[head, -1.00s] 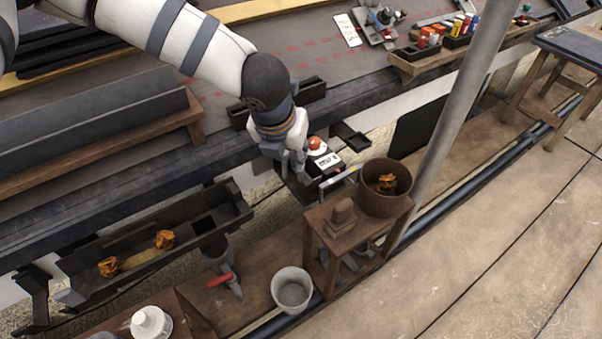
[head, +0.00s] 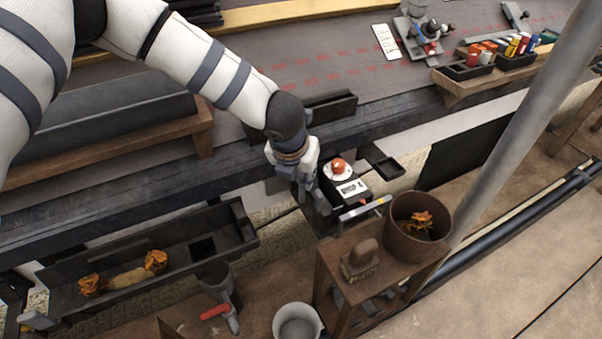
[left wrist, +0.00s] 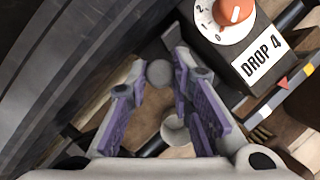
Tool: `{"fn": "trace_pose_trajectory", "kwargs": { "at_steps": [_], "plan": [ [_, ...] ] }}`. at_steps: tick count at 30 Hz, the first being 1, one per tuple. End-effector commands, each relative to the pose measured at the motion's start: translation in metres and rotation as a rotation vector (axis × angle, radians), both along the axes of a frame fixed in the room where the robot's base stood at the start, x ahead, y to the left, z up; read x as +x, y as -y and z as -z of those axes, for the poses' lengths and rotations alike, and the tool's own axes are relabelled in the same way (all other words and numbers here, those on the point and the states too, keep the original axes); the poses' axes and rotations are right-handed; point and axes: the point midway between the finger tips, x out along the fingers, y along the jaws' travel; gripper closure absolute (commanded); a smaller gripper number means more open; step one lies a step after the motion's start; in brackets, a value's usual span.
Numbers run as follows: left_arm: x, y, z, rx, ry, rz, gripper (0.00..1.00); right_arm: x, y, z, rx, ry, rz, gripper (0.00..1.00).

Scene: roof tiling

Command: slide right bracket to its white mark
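My left gripper (head: 312,200) points down just left of a black box with an orange dial (head: 345,182). In the left wrist view its purple-padded fingers (left wrist: 162,70) stand apart. A small grey round knob (left wrist: 160,73) shows between the fingertips; I cannot tell whether they touch it. The box, labelled "DROP 4" (left wrist: 258,62), is right of the fingers. A dark bracket-like piece (head: 381,162) sticks out beyond the box. I cannot make out for sure which part is the right bracket, and no white mark can be told apart. My right gripper is not in view.
A dark gutter trough (head: 210,216) with orange leaves lies at left. A wooden stand (head: 330,262) with a brown pot (head: 418,228) is close in front of the gripper. A white bucket (head: 297,322) stands below. A grey pole (head: 530,120) rises at right.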

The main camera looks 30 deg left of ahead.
Motion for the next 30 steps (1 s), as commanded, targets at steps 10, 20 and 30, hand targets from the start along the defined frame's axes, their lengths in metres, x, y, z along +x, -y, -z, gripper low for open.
{"fn": "trace_pose_trajectory", "kwargs": {
  "at_steps": [10, 20, 30],
  "plan": [
    [-0.024, -0.015, -0.005, 0.003, 0.0, -0.002, 1.0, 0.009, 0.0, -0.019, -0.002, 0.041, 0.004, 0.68],
    [-0.029, -0.018, 0.0, 0.002, 0.0, -0.001, 1.0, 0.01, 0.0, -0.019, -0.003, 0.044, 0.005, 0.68],
    [-0.029, -0.018, 0.0, 0.001, 0.0, 0.0, 0.71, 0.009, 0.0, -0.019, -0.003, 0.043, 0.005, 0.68]
  ]
}}
